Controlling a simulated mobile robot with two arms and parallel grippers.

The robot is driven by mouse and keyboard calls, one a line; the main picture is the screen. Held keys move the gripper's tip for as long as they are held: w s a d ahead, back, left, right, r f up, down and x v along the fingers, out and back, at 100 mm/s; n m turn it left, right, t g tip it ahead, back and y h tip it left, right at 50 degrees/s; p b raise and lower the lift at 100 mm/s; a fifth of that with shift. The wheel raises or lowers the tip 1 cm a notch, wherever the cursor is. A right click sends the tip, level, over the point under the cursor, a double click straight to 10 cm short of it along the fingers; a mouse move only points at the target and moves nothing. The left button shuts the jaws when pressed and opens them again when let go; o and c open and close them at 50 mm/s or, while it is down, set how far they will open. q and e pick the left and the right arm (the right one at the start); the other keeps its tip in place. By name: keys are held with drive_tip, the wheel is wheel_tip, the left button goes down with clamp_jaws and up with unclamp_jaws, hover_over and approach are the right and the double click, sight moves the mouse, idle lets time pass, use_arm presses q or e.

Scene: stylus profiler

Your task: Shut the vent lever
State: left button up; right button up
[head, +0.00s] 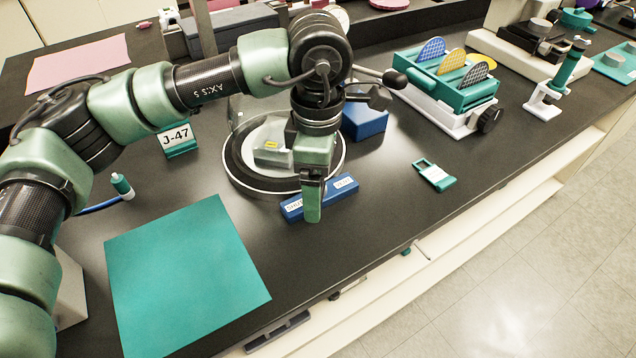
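A silver rod with a black ball knob (395,78) sticks out to the right from behind my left wrist. It looks like a lever, but its base is hidden, so I cannot tell whether it is the vent lever. A blue block (343,191) with two white labels lies at the front of the round dark base; the left label seems to read SHUT. My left gripper (312,198) points down over the middle of this block and covers part of it. I cannot tell whether it touches the block or whether its fingers are apart. My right gripper is out of view.
A teal mat (185,275) lies front left and a J-47 sign (178,139) stands behind it. A teal rack with coloured discs (455,85) stands right of the knob. A small teal-and-white tag (434,175) lies on clear black bench.

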use_arm(q)
wheel_tip(320, 180, up, 7)
drive_tip(key=shift+r+b, duration=0.1)
drive_tip(key=shift+b, duration=0.2)
idle(0.5)
